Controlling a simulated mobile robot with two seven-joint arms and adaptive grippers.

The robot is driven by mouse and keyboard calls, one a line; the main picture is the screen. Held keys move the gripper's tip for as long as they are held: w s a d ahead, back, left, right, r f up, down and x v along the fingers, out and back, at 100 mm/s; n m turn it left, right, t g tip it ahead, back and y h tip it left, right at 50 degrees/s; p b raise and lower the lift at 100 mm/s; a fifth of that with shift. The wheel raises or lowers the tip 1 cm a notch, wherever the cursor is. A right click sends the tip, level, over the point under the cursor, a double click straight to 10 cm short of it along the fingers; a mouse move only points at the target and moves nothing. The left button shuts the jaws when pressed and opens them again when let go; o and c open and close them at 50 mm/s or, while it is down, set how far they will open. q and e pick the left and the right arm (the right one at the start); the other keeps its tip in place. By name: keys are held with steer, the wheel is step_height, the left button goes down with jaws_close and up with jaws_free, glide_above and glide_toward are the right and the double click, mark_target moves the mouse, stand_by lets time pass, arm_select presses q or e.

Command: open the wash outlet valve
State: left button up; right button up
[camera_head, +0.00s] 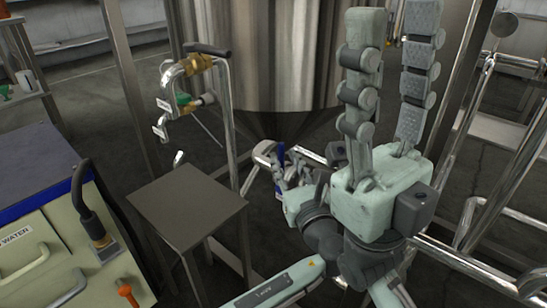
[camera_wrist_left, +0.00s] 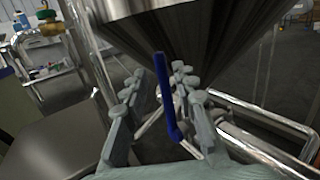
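The valve's blue lever (camera_wrist_left: 165,95) stands nearly upright in the left wrist view, beside metal pipes under the steel tank cone (camera_wrist_left: 200,30). In the head view only a small blue part (camera_head: 280,154) shows at my left gripper (camera_head: 284,168). In the left wrist view the two fingers of my left gripper (camera_wrist_left: 158,76) are apart, one on each side of the lever, with gaps showing. I cannot tell whether either finger touches it. My right gripper (camera_head: 392,40) points up in front of the tank, its fingers spread and empty.
A small grey table (camera_head: 187,204) stands left of my left gripper. Brass and green taps (camera_head: 187,85) hang on a steel frame behind it. A blue-topped cabinet (camera_head: 45,165) is at far left. Steel pipes and frame bars (camera_head: 490,195) crowd the right.

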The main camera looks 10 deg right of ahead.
arm_select(q)
step_height(320, 180, down, 2)
steer(key=shift+w+d+f+g, duration=0.1)
steer(key=shift+w+g, duration=0.05)
steer(key=shift+g, duration=0.35)
steer(key=w+b, duration=0.2)
steer(key=w, duration=0.5)
steer(key=shift+w+a+b, duration=0.3)
steer(key=shift+a+b, duration=0.05)
steer(key=shift+c, duration=0.4)
jaws_close()
